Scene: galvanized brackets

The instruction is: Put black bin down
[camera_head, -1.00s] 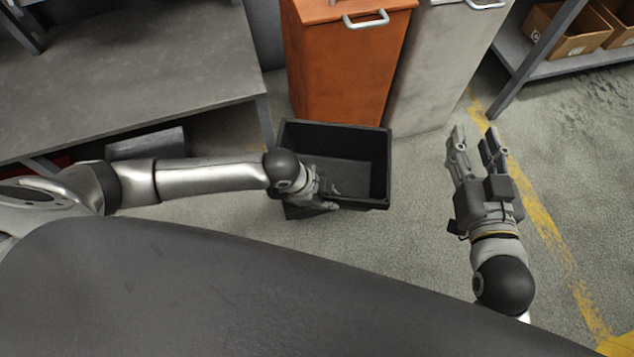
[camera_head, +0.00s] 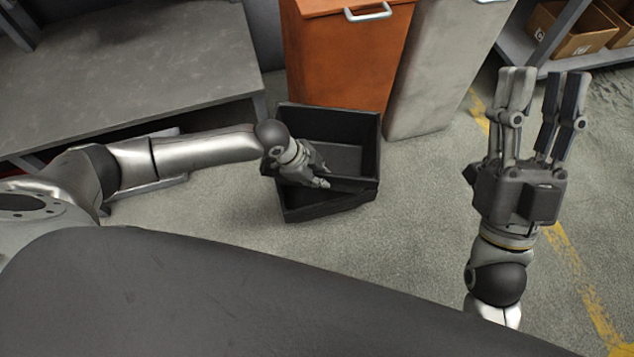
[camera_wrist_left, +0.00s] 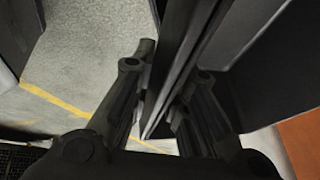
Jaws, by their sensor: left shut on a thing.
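The black bin (camera_head: 352,129) is an open rectangular box in the middle of the head view, in front of the orange cabinet. A second black bin (camera_head: 325,209) shows partly beneath it, turned at a slight angle; whether the two touch I cannot tell. My left gripper (camera_head: 322,179) is at the upper bin's near left side. In the left wrist view, its fingers (camera_wrist_left: 157,100) are shut on the bin's wall (camera_wrist_left: 185,60). My right gripper (camera_head: 543,78) is open and empty, to the right of the bins.
An orange cabinet (camera_head: 345,60) and a grey cabinet (camera_head: 447,70) stand behind the bins. A grey table (camera_head: 120,70) is at the left. A shelf with cardboard boxes (camera_head: 570,33) is at the top right. The floor (camera_head: 415,215) between the bins and my right arm is clear.

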